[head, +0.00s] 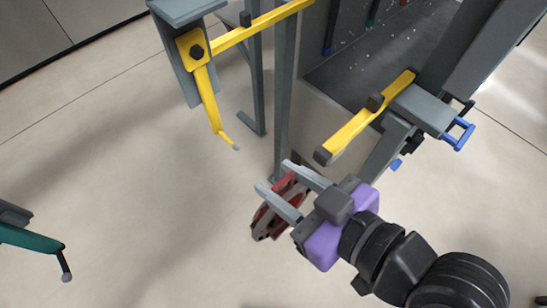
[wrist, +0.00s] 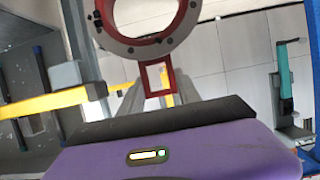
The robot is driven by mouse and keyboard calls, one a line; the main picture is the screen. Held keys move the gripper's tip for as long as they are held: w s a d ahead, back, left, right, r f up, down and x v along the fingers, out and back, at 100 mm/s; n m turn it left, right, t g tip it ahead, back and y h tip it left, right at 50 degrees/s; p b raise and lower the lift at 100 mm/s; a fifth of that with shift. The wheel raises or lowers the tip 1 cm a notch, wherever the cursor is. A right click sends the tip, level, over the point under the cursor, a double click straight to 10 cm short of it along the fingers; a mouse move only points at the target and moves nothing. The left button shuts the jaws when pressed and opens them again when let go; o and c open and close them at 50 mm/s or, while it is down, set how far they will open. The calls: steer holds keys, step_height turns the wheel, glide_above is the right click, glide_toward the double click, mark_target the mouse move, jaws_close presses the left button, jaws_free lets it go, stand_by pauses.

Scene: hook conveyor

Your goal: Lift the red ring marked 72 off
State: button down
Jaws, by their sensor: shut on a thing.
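The red ring (head: 268,215) has a grey face and a red rim, and it also shows in the wrist view (wrist: 150,49). Its number cannot be read. My gripper (head: 275,177) is shut on the ring, with the small red frame-like tab (wrist: 158,78) between its fingers. The ring is held in the air, below and right of the yellow hook (head: 209,98). In the head view the ring is apart from the hook's tip, and the hook carries nothing. Part of the ring is hidden behind the fingers, and its top is cut off in the wrist view.
A yellow bar with a dark end (head: 350,133) juts out just above my gripper. Grey posts (head: 284,90) stand behind the ring. A teal hook (head: 35,240) is at the far left. The floor between it and the ring is clear.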

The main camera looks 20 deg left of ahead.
steer(key=shift+s+d+f, duration=0.3)
steer(key=shift+d+f, duration=0.1)
steer(key=shift+d, duration=0.35)
steer(key=shift+s+d+f, duration=0.3)
steer(key=shift+d+f, duration=0.1)
steer(key=shift+d, duration=0.3)
